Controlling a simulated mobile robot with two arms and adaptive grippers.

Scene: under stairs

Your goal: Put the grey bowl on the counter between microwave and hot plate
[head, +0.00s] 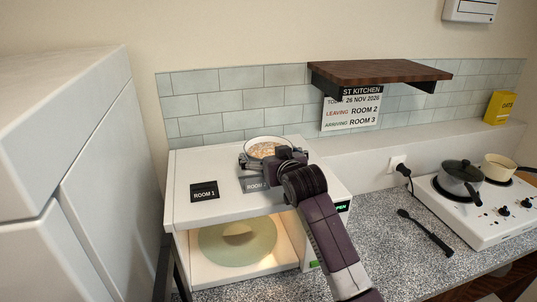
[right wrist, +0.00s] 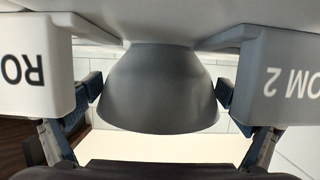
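The grey bowl (head: 268,148), with light brownish contents, is at the back of the white microwave's top (head: 225,207). In the right wrist view the dark grey bowl (right wrist: 158,90) fills the middle between my fingers. My right gripper (head: 270,160) has one finger on each side of the bowl, and both pads appear to touch it. I cannot tell whether its foot rests on the microwave. The hot plate (head: 462,222) stands at the right. Speckled counter (head: 392,250) lies between it and the microwave. My left gripper is not in view.
The microwave door is open over a lit glass plate (head: 225,250). A black spoon (head: 425,230) lies on the counter gap. A wooden shelf (head: 375,71) juts from the wall.

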